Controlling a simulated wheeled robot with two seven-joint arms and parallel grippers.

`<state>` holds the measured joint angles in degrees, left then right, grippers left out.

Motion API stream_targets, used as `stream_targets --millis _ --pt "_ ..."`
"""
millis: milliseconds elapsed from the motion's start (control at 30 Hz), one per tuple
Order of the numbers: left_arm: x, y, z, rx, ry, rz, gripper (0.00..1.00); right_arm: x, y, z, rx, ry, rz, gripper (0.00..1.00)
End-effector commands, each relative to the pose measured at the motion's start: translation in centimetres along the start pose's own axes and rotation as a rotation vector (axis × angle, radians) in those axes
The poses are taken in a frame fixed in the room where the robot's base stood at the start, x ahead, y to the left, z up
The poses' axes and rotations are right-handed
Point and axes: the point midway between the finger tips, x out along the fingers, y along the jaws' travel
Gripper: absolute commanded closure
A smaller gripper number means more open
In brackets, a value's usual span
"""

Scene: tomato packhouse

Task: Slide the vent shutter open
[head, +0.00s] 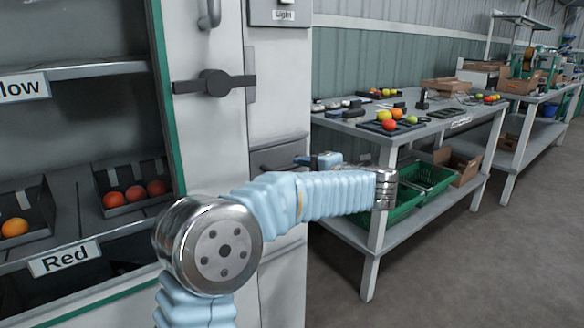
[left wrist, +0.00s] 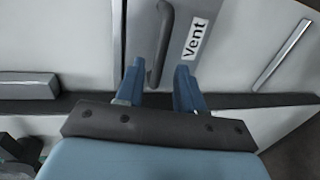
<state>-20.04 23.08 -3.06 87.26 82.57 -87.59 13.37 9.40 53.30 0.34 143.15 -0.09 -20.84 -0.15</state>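In the left wrist view, the vent shutter is a grey panel (left wrist: 143,22) with a dark bar handle (left wrist: 164,30) and a white "Vent" label (left wrist: 196,38). My left gripper (left wrist: 158,72) has its two blue fingers apart, one on each side of the handle in the picture. I cannot tell whether they touch it. In the head view, my left gripper (head: 326,160) shows as a small blue shape behind my arm, beside the cabinet's dark grey panel (head: 278,154). My arm hides part of that area. My right gripper is not in view.
The cabinet has a dark turn latch (head: 213,83), an upper handle (head: 210,14) and a "Light" plate (head: 284,14). Shelves at the left hold tomatoes. A workbench (head: 400,137) with tomatoes and green crates (head: 405,205) stands close at the right. Floor (head: 450,270) is clear at lower right.

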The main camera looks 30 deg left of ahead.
Motion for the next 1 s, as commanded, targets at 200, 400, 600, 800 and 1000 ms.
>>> stream_targets --millis 200,400,600,800,1000 --pt "4.1 0.0 0.0 0.002 0.001 0.001 0.63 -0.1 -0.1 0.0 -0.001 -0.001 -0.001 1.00" --pt "5.7 0.0 0.1 0.002 -0.002 0.001 0.63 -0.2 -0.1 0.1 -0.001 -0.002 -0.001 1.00" --pt "5.8 0.0 0.1 0.002 -0.003 0.001 0.63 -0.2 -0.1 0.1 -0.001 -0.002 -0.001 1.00" --pt "5.8 -0.1 0.1 0.002 -0.002 0.001 0.81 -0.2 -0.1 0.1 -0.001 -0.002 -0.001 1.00" --pt "5.8 -0.1 0.1 0.002 -0.002 0.000 1.00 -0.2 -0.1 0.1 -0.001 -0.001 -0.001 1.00"
